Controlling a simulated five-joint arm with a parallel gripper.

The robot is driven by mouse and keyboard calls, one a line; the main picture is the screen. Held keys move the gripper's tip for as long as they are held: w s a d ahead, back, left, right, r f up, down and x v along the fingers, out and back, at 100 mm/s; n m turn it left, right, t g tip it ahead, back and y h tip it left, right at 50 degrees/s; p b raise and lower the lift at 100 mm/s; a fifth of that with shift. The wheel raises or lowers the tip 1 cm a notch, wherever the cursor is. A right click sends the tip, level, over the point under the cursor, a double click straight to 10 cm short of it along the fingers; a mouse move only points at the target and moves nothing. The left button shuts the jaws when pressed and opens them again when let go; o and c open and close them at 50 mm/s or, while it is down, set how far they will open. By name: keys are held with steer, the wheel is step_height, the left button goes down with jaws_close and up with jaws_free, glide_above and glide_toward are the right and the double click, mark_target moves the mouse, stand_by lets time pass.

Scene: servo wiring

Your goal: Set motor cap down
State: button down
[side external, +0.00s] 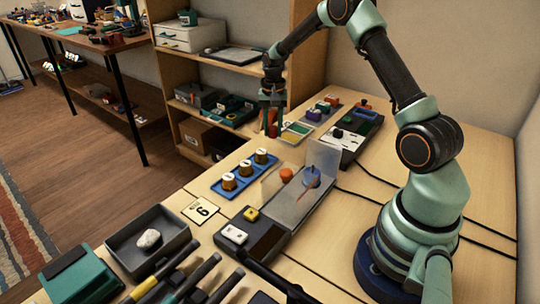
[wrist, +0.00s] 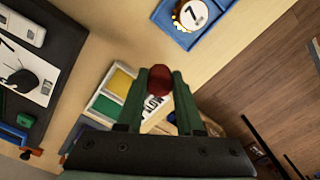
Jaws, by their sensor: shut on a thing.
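My gripper (side external: 272,104) hangs over the far left part of the worktop, pointing down. Its fingers, also seen in the wrist view (wrist: 160,86), are shut on a small round dark-red cap (wrist: 159,77), taken here as the motor cap. In the side view the red cap (side external: 272,129) shows below the fingers, near the far edge of the worktop. A tray with green, yellow and white patches (side external: 297,130) lies beside it; in the wrist view this tray (wrist: 106,104) is left of the fingers. I cannot tell whether the cap touches a surface.
A blue tray (side external: 219,190) with three white-topped pieces stands nearer the camera. A clear upright panel (side external: 323,160) rises beside an orange knob (side external: 287,174). A black-and-white device (side external: 350,141) lies right of the gripper. Bare wood shows between the trays.

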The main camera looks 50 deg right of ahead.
mark_target(273, 148)
steer(key=shift+f, duration=2.1)
steer(key=c, duration=0.5)
jaws_free()
steer(key=shift+f, duration=0.15)
steer(key=shift+c, duration=0.2)
